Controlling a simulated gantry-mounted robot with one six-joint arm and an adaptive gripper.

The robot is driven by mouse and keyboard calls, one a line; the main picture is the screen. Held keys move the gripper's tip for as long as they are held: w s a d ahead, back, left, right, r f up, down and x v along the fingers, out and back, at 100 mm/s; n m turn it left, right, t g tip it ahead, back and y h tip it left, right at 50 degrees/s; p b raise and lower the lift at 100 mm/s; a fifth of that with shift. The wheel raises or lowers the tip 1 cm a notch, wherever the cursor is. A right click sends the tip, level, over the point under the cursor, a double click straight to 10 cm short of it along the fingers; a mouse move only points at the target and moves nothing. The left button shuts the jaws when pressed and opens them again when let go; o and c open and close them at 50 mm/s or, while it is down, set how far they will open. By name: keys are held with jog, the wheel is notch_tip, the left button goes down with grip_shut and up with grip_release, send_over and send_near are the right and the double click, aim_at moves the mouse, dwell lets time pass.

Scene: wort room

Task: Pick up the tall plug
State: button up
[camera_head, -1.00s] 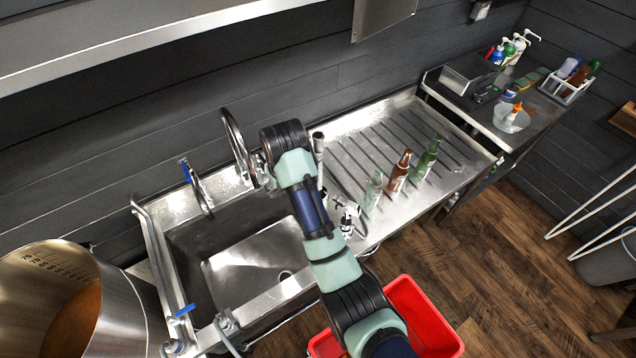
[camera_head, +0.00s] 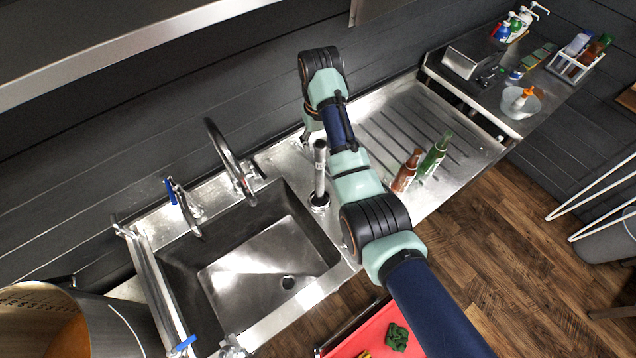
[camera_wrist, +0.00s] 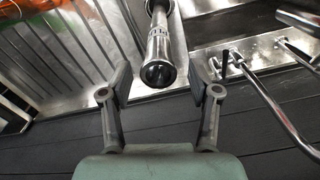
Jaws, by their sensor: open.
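The tall plug (camera_head: 320,170) is an upright shiny metal tube with a dark base, standing at the right rim of the sink in the head view. In the wrist view the plug (camera_wrist: 159,45) shows its round dark-centred end, near the middle between the two fingers. My gripper (camera_wrist: 160,82) is open, its fingers apart on the left and right of that end with gaps on both sides. Nothing is held. In the head view my gripper is mostly hidden behind my arm.
The sink basin (camera_head: 265,260) lies left of the plug, with a curved faucet (camera_head: 226,150) behind it. A brown bottle (camera_head: 407,172) and a green bottle (camera_head: 434,155) stand on the ribbed drainboard (camera_head: 400,112) to the right. A red crate (camera_head: 365,340) is in front.

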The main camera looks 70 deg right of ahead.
aim_at(320, 157)
notch_tip(320, 157, down, 7)
jog(key=shift+s+p, duration=0.1)
jog(key=shift+p, duration=0.5)
grip_shut()
jog(key=shift+r, duration=0.1)
